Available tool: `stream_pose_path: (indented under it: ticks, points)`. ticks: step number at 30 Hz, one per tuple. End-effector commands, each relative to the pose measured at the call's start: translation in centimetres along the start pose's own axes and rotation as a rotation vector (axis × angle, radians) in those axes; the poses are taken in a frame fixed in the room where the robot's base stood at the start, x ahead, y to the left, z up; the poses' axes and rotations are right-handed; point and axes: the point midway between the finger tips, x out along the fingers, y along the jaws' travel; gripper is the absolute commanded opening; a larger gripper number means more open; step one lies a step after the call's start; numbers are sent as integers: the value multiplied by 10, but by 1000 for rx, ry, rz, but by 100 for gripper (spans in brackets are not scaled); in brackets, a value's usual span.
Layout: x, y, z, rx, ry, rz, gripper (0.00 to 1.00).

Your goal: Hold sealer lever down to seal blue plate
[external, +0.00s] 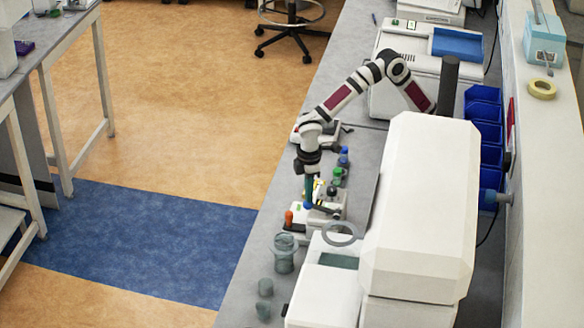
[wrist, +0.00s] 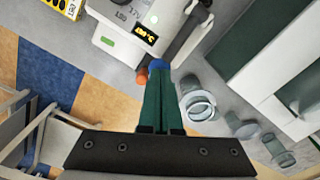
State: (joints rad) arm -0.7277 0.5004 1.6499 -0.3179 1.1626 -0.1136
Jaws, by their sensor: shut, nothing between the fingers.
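My gripper (external: 308,198) points down at the small light-grey device with a display, which seems to be the sealer (external: 330,212). In the wrist view its green fingers (wrist: 159,70) are together with nothing between them. A small blue shape shows at their tips; I cannot tell if it is part of the fingers or a thing beyond. The sealer's pale body and lit yellow display (wrist: 146,34) are just past the tips. A dark bar, likely the lever (wrist: 188,34), runs beside the display, to the right of the fingers. I cannot make out the blue plate; contact is unclear.
Several bottles with blue and green caps (external: 337,177) stand behind the device. An orange item (external: 288,217) is close at its left. Clear grey-green vessels (external: 284,253) stand near the bench's left edge. A large white machine (external: 420,210) blocks the right side.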

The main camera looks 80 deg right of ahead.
Motion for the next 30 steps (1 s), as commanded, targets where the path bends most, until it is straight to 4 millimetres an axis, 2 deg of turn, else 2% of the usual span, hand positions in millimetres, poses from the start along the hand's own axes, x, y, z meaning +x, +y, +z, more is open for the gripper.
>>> stream_pose_path:
  ticks: [30]
  points:
    - [15, 0, -1, 1, -2, -1, 0]
